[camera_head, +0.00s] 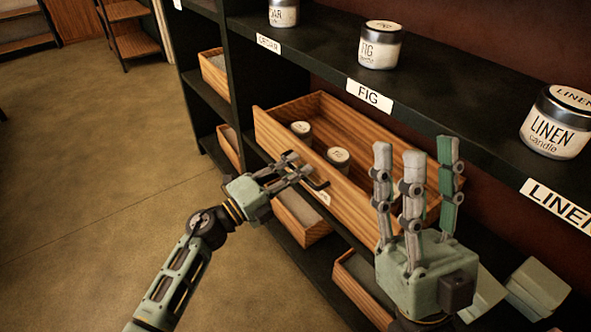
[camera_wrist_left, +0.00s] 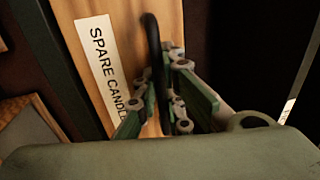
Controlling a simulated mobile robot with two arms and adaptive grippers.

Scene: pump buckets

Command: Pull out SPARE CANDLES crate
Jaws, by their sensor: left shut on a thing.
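The SPARE CANDLES crate (camera_head: 272,132) is a wooden box on the shelf under the FIG label, sticking out past the shelf front. Two lidded jars, one at the left (camera_head: 301,130) and one nearer the middle (camera_head: 338,157), stand inside it. In the left wrist view the crate's front (camera_wrist_left: 133,35) shows the white label (camera_wrist_left: 103,70), partly hidden by a finger. My left gripper (camera_head: 305,172) is at the crate's front, its fingers shut on the black handle (camera_wrist_left: 153,50). My right gripper (camera_head: 412,160) is open and empty, fingers pointing up, in front of the crate's right part.
Candle jars, FIG (camera_head: 380,45) and LINEN (camera_head: 558,122), stand on the shelf above. Smaller crates sit to the left (camera_head: 215,75) and below (camera_head: 300,217). Pale green blocks (camera_head: 538,287) are at the lower right. The floor (camera_head: 90,150) to the left is clear.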

